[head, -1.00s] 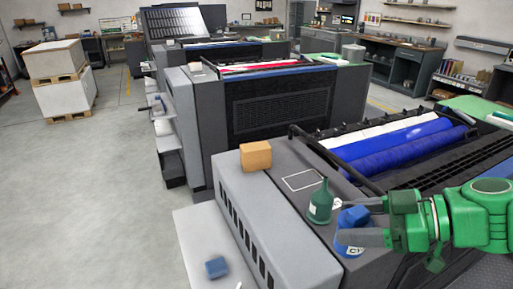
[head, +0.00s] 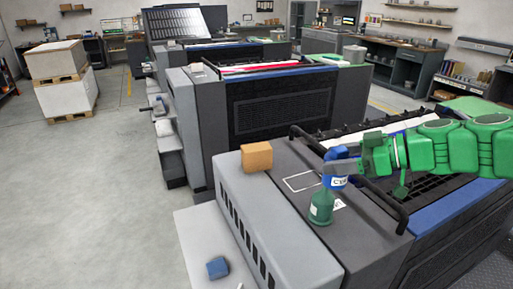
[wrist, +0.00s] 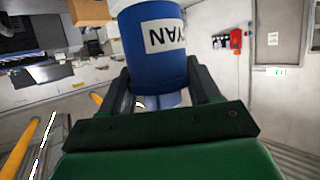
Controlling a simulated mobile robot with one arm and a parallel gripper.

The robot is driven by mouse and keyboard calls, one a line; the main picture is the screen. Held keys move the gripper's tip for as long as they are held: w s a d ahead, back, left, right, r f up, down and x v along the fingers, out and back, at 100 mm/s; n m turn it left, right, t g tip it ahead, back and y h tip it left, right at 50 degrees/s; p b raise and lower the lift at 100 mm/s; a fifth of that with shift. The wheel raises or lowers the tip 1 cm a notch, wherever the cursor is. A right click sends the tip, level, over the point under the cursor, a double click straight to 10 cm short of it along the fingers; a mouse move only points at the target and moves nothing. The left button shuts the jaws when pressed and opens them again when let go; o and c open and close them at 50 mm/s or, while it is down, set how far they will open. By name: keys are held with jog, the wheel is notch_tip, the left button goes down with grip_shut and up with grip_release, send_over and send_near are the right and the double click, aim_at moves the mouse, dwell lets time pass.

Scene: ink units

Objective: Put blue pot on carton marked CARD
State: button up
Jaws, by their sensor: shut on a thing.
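The blue pot (head: 338,174) has a white label and is held by my gripper (head: 355,168) above the near grey machine. In the wrist view the pot (wrist: 157,45) sits between the two dark fingers (wrist: 160,88), its label reading CYAN upside down. A plain brown carton (head: 256,157) stands on the machine top, left of the pot. It also shows in part at the top of the wrist view (wrist: 88,12). No CARD marking is readable on it.
A white-outlined rectangle (head: 303,182) lies right of the carton. A dark rail (head: 388,200) runs along the machine. A small blue block (head: 217,268) lies on the lower ledge.

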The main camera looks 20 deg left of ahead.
jog(key=w+a+r, duration=0.3)
jog(key=w+a, duration=0.5)
jog(key=a, duration=0.2)
send_over(257, 147)
notch_tip(257, 147, down, 7)
jog(key=shift+n+g, duration=0.3)
jog(key=shift+g, duration=0.1)
dwell(0.4)
jog(key=shift+f, duration=0.2)
jog(key=shift+w+a+f, duration=0.1)
jog(key=shift+w+f, duration=0.05)
jog(key=shift+f, duration=1.6)
jog(key=shift+f, duration=0.1)
